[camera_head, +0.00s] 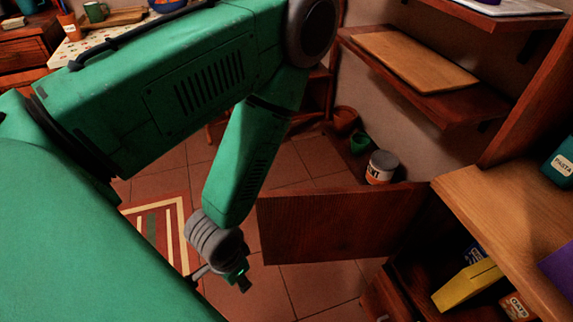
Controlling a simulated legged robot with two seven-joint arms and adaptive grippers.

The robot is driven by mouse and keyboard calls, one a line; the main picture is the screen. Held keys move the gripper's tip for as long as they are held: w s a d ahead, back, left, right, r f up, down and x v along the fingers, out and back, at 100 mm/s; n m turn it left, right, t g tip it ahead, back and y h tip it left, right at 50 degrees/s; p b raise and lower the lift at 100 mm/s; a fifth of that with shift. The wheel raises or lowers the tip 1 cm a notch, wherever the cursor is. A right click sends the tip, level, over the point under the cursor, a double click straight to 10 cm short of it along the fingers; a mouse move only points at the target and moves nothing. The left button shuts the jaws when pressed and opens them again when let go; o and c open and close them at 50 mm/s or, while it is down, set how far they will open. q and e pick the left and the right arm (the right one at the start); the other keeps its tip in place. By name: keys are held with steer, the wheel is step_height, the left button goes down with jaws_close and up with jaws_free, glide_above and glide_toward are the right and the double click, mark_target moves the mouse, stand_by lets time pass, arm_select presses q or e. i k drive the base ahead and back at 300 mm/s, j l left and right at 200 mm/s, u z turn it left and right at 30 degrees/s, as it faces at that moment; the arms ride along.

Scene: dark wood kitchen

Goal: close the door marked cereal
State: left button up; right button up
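A dark reddish wood door (340,222) stands swung open from the low cabinet at the right, its flat face reaching out over the tiled floor. No cereal mark can be read on the side that shows. My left gripper (240,276) hangs at the end of the green arm, just left of and below the door's free edge, apart from it in the picture. It looks small and partly dark, so its fingers cannot be made out. My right gripper is not in view.
The open cabinet holds a yellow box (467,285) and an oats box (517,306) under a light wood counter (500,200). A can (381,167) and pots (345,120) stand behind the door. Wall shelves (440,95) hang above. A striped rug (160,230) lies left.

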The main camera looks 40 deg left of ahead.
mark_target(295, 227)
steer(key=k+j+u, duration=0.1)
steer(key=j+u, duration=0.45)
steer(key=j, duration=0.15)
steer(key=j+z, duration=0.8)
steer(key=j, duration=0.15)
steer(key=k+j+z, duration=0.1)
steer(key=j+z, duration=1.1)
steer(key=z, duration=0.15)
steer(key=j+z, duration=0.5)
steer(key=i+j, duration=0.1)
steer(key=j, duration=0.55)
steer(key=k+j+u, duration=0.1)
steer(key=j, duration=0.2)
steer(key=k+j, duration=0.15)
steer(key=j, duration=0.2)
steer(key=k+j+u, duration=0.15)
steer(key=j, duration=0.15)
